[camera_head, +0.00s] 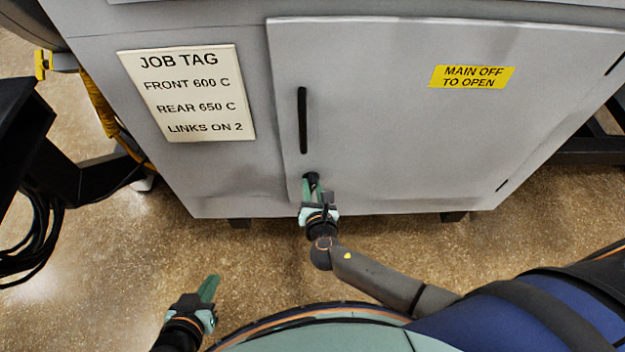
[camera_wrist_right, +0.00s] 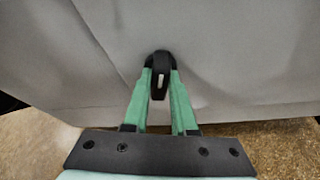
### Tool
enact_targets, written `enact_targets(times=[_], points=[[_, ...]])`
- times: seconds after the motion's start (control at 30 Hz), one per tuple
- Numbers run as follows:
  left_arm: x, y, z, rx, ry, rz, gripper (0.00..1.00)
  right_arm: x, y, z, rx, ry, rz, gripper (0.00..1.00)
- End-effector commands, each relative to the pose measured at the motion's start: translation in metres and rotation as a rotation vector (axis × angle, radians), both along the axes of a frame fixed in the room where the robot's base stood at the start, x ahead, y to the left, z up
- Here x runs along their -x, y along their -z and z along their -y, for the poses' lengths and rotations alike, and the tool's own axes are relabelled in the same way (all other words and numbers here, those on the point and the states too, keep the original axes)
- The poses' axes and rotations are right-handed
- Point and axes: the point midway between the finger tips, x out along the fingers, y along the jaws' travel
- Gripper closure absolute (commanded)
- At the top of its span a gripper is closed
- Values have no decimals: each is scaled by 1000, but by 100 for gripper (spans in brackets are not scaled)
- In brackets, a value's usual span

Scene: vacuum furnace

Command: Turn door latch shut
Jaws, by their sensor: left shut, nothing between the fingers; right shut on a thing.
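The cabinet door (camera_head: 400,120) is grey and looks closed flush with the cabinet front. The door latch (camera_head: 311,179) is a small black knob low on the door's left side, below the black bar handle. In the right wrist view the latch (camera_wrist_right: 160,75) shows a white mark and points downward. My right gripper (camera_head: 312,188) is shut on the latch, with its green fingers on either side of it; it also shows in the right wrist view (camera_wrist_right: 160,88). My left gripper (camera_head: 211,287) is shut and empty, above the floor at the lower left, apart from the cabinet.
A black vertical handle (camera_head: 302,120) is on the door above the latch. Black equipment with cables (camera_head: 35,230) stands at the left. The floor before the cabinet is clear.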

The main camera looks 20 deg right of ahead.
Motion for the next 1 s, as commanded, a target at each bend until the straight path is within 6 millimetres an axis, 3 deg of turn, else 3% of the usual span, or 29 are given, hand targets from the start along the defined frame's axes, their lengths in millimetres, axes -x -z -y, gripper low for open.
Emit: enact_targets(times=[0.1,0.43,1.0], points=[[0,-11,1,2,0,-3,100,-2,-6,-1,87,0,-22,100],[0,-18,3,3,4,-8,100,-3,-3,-1,249,1,-66,100],[-5,-22,3,4,0,8,100,-3,-2,-1,296,0,-80,100]])
